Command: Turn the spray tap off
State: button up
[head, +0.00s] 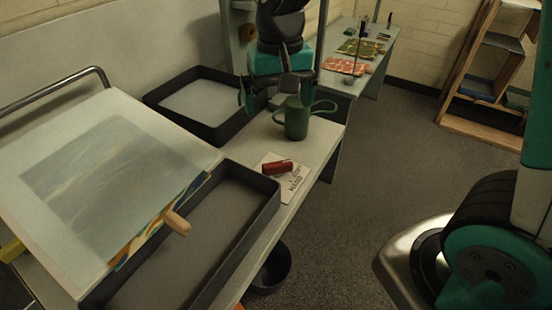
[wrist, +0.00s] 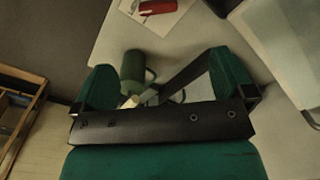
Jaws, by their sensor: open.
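No spray tap can be made out for certain in either view. A yellow piece (head: 12,250) sticks out at the left edge beside the sloped board, but I cannot tell what it is. A bare metal tube (head: 55,92) bends over behind the board. My gripper (head: 268,92) hangs above the far part of the table, by a green watering can (head: 297,120). In the wrist view my gripper (wrist: 165,80) has its green fingers wide apart and empty.
A sloped board (head: 190,150) with a wooden handle (head: 177,222) stands at left. Dark trays lie in front (head: 265,215) and behind (head: 160,105). A red item (head: 278,167) rests on a paper card (head: 294,184). A dark bucket (head: 273,268) is on the floor.

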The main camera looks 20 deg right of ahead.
aim_at(277, 163)
jog(key=shift+m, duration=0.3)
jog(key=f, duration=1.7)
jog(key=shift+w+d+f, duration=0.1)
jog(key=shift+w+f, duration=0.2)
jog(key=shift+w, duration=0.1)
jog(key=c, duration=0.9)
